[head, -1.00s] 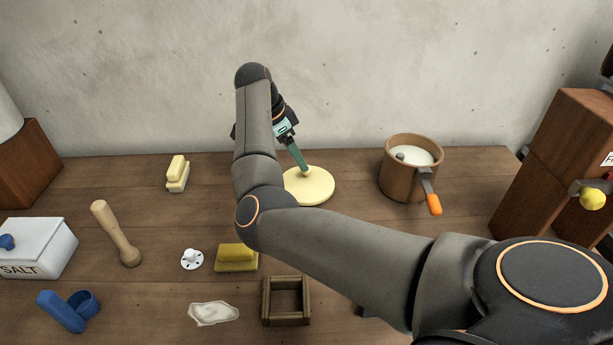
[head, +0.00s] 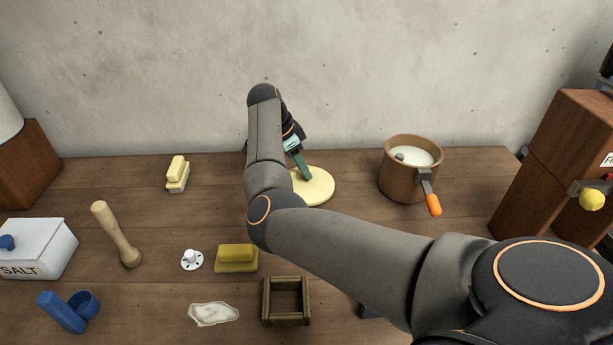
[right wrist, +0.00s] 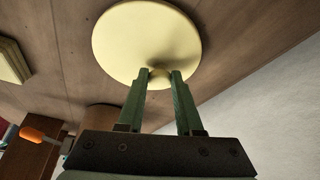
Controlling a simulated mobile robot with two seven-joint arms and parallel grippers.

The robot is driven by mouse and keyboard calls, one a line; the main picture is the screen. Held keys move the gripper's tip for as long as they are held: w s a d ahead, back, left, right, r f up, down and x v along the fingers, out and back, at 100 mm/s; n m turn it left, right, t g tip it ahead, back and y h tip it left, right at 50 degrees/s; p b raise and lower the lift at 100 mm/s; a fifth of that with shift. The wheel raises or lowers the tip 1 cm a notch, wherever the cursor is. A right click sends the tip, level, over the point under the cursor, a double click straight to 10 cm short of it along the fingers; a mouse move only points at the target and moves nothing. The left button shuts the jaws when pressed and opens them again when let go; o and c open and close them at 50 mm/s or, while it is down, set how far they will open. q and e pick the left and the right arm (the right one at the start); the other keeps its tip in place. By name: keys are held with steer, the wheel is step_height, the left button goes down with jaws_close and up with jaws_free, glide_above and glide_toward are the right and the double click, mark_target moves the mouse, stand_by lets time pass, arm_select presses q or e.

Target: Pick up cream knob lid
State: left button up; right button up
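The cream knob lid (head: 318,188) is a round, flat, pale yellow disc lying on the table near the wall. In the right wrist view the lid (right wrist: 125,45) shows whole, with its small knob (right wrist: 159,74) near the edge closest to my fingers. My right gripper (right wrist: 159,74) has its two green fingers apart, one on each side of the knob. I cannot tell whether they touch it. In the head view my right gripper (head: 304,176) reaches down over the lid, and my arm hides the lid's left part. My left gripper is not in view.
A brown pot (head: 401,182) of white liquid stands right of the lid, its orange-tipped handle (head: 433,204) jutting forward. A yellow-topped block (head: 177,175) lies to the left. A wooden frame (head: 286,319) and a yellow block (head: 236,266) lie in front. The wall (head: 400,70) rises close behind.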

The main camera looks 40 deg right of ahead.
jaws_close()
steer(key=shift+r, duration=0.1)
stand_by(0.3)
